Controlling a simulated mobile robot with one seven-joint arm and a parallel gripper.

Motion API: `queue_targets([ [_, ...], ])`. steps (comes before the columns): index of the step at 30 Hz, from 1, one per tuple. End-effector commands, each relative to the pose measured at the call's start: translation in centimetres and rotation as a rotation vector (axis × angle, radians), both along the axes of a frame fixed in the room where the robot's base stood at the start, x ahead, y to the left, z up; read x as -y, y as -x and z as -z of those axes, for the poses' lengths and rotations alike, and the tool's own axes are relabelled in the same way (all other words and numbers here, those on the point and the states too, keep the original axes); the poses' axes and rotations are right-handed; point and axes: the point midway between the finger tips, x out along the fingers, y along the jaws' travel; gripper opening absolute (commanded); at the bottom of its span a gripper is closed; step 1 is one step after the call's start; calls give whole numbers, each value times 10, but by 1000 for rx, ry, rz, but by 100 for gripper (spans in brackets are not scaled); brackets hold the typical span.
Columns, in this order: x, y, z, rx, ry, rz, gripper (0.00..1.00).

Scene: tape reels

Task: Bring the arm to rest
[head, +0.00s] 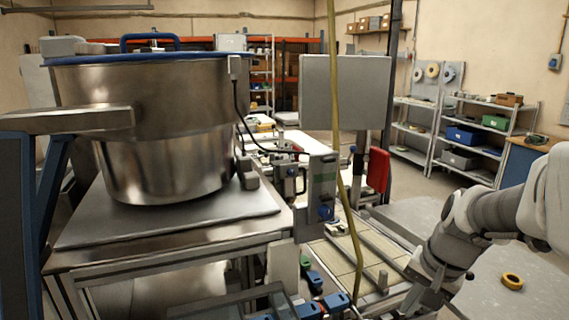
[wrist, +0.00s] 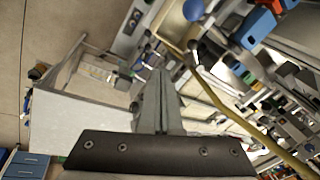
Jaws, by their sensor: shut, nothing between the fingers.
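In the head view my arm comes in from the right edge, bent, with its lower part over the machine bench. The end of my gripper is cut off or hidden in that view. In the wrist view my gripper (wrist: 158,100) shows at the centre, its two fingers together with nothing between them. It is in the air, with the bench and the floor behind it.
A large steel pot (head: 165,125) stands on a metal table at the left. A yellow hose (head: 340,150) hangs close to my arm and also crosses the wrist view (wrist: 215,100). Shelves (head: 470,135) stand behind.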

Motion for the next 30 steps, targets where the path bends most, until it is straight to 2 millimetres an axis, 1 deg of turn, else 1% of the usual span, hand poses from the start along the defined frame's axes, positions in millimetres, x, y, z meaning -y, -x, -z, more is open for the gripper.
queue_targets([
  [1,-13,6,-13,34,33,-65,0],
  [6,-46,35,-43,113,127,-256,0],
  [12,-75,76,-64,193,230,-458,0],
  [15,-83,95,-70,228,278,-541,0],
  [18,-89,109,-72,253,315,-602,0],
  [21,-92,117,-73,267,338,-640,0],
  [24,-92,121,-73,274,349,-657,0],
  [30,-93,121,-73,274,351,-660,0],
])
